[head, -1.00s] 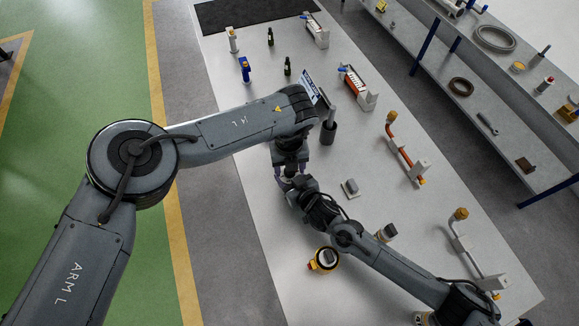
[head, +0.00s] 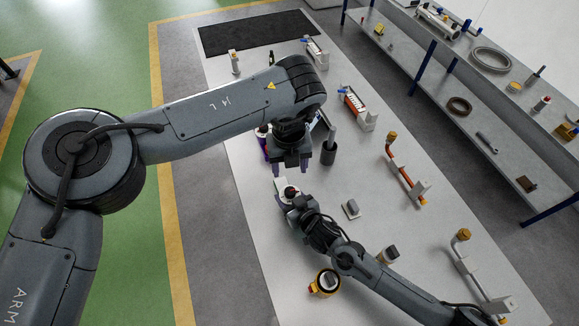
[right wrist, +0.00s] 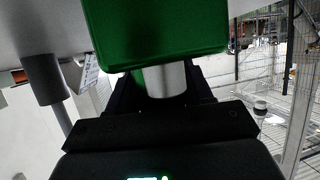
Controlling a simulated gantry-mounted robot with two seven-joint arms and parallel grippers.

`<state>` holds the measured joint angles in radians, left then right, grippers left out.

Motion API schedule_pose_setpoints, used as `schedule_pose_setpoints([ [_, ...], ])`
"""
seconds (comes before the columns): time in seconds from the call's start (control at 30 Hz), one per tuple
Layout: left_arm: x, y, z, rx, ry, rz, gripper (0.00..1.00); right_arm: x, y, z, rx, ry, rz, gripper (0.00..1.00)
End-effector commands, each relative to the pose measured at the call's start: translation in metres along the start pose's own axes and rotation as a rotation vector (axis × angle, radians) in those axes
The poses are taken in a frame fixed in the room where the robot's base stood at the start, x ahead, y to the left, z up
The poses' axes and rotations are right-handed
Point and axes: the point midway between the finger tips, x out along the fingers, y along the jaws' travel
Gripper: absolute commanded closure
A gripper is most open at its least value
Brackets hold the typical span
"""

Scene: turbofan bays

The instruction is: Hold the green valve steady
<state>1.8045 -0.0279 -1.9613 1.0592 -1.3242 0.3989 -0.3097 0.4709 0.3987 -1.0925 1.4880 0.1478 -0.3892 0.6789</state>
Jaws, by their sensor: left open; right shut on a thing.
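The green valve shows in the right wrist view as a large green block (right wrist: 155,28) above a short metal stem (right wrist: 166,78). My right gripper (right wrist: 163,92) is shut on it around the stem. In the head view my right gripper (head: 287,198) is low over the table; a small pale part with a dark red top is at its tips, and no green shows there. My left gripper (head: 290,163) is open and empty, just above and apart from the right one. Its purple fingers are spread and point down.
The white table (head: 245,200) carries a dark cup with a grey rod (head: 328,152), a small grey block (head: 351,209), a yellow-ringed part (head: 325,283) and an orange pipe (head: 405,176). A shelf unit (head: 480,130) stands at right. My left arm hides part of the table.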

Motion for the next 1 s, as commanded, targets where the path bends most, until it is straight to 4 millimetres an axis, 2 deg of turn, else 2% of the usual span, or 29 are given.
schedule_pose_setpoints([
  [0.2,0.0,0.0,0.0,0.0,0.0,0.0,0.39,0.0,0.0,-0.002,0.0,0.003,0.0,0.96],
  [0.23,0.0,0.0,0.0,0.0,0.0,0.0,0.39,0.0,0.0,-0.002,0.001,0.003,0.0,0.48],
  [0.4,0.0,0.0,0.0,0.0,0.0,0.0,0.39,0.0,0.0,-0.002,0.0,0.003,0.0,0.22],
  [0.43,0.0,0.0,0.0,0.0,0.0,0.0,0.39,0.0,0.0,-0.002,0.0,0.003,0.0,0.2],
  [0.77,0.0,0.0,0.0,0.0,0.0,0.0,0.39,-0.003,0.0,0.0,0.001,0.001,0.0,0.2],
  [1.0,0.0,0.0,0.0,0.0,0.0,0.0,0.39,-0.027,0.0,0.001,0.001,0.0,-0.001,0.2],
])
